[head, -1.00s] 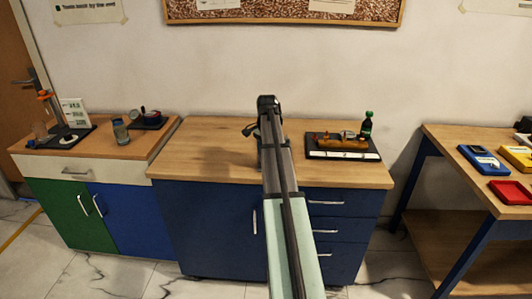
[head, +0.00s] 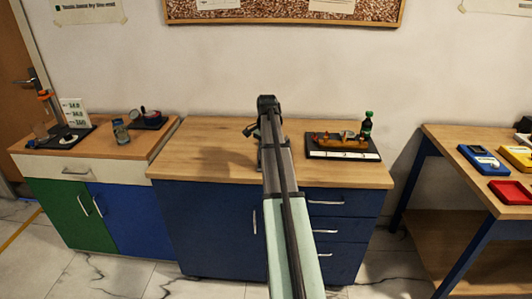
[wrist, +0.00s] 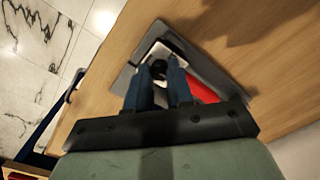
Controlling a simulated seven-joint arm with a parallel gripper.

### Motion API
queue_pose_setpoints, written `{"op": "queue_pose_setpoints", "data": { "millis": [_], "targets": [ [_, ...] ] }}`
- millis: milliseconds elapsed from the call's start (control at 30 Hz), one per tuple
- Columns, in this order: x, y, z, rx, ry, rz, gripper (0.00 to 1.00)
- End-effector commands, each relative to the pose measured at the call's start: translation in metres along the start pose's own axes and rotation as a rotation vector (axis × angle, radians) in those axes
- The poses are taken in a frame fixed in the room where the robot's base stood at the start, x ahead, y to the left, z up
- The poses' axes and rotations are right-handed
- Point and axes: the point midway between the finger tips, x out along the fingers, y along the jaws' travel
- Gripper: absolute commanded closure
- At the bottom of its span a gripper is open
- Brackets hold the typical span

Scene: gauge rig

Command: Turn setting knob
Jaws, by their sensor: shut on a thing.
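In the wrist view, a dark round setting knob (wrist: 158,70) stands on a device with a grey base plate (wrist: 208,68), a pale panel and a red part. My gripper (wrist: 159,66) has its two blue fingers close on either side of the knob and is shut on it. The fingers and the black gripper body hide part of the device. In the head view my arm covers the gripper, the knob and most of the device on the middle wooden counter (head: 205,133).
Right of my arm, a dark tray (head: 343,154) holds a brown instrument, with a dark green-capped bottle (head: 367,125) behind it. A left cabinet bears a jar (head: 121,131) and a stand. A right table holds yellow, blue and red devices (head: 510,191). The counter's left part is clear.

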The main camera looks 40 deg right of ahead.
Motion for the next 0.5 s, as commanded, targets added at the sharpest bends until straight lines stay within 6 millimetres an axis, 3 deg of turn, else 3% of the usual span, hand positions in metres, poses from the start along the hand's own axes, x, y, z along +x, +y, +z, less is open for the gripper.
{"op": "queue_pose_setpoints", "data": {
  "millis": [500],
  "targets": [
    [0.0001,-0.0003,-0.0005,-0.405,-0.011,0.0,1.0]
  ]
}}
